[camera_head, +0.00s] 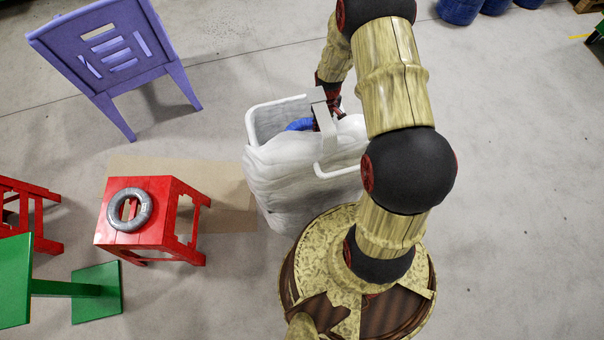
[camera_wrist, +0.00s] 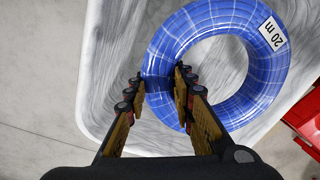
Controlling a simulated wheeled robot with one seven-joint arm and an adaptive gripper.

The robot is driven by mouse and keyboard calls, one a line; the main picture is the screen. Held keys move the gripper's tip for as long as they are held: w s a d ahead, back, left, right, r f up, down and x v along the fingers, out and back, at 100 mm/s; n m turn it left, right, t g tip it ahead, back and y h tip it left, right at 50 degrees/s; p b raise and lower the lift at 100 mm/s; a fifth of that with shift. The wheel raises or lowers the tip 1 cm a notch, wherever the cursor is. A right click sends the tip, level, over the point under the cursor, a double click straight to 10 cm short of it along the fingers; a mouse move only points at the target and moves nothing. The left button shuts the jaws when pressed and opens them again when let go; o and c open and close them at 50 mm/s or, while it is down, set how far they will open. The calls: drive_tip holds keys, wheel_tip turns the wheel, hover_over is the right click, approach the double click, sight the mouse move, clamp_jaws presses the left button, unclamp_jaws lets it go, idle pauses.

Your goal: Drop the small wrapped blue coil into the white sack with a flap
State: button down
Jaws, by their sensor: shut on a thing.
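The blue coil (camera_wrist: 255,90) is a wrapped ring of cable with a white "20 m" label. My gripper (camera_wrist: 163,92) is shut on one side of the ring in the wrist view. The white sack (camera_head: 290,180) has a stiff white rim and stands on the floor beside my base. In the head view the coil (camera_head: 299,125) shows as a small blue patch within the sack's rim outline, partly hidden by my arm and gripper. In the wrist view the sack's pale inside (camera_wrist: 120,60) lies beneath the coil. I cannot tell whether the coil touches the sack.
A red stool (camera_head: 165,235) with a grey coil (camera_head: 130,210) on it stands left of the sack. A purple chair (camera_head: 110,55) is at the upper left. A green table (camera_head: 15,280) is at the lower left. Blue drums (camera_head: 460,10) stand at the top right. The right floor is clear.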

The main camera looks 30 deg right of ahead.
drive_tip(key=shift+f+b, duration=0.75)
drive_tip(key=shift+f, duration=0.65)
drive_tip(key=c, duration=1.5)
unclamp_jaws()
drive_tip(key=shift+o, duration=0.4)
wheel_tip(320, 180, up, 12)
drive_tip(key=shift+r, duration=0.1)
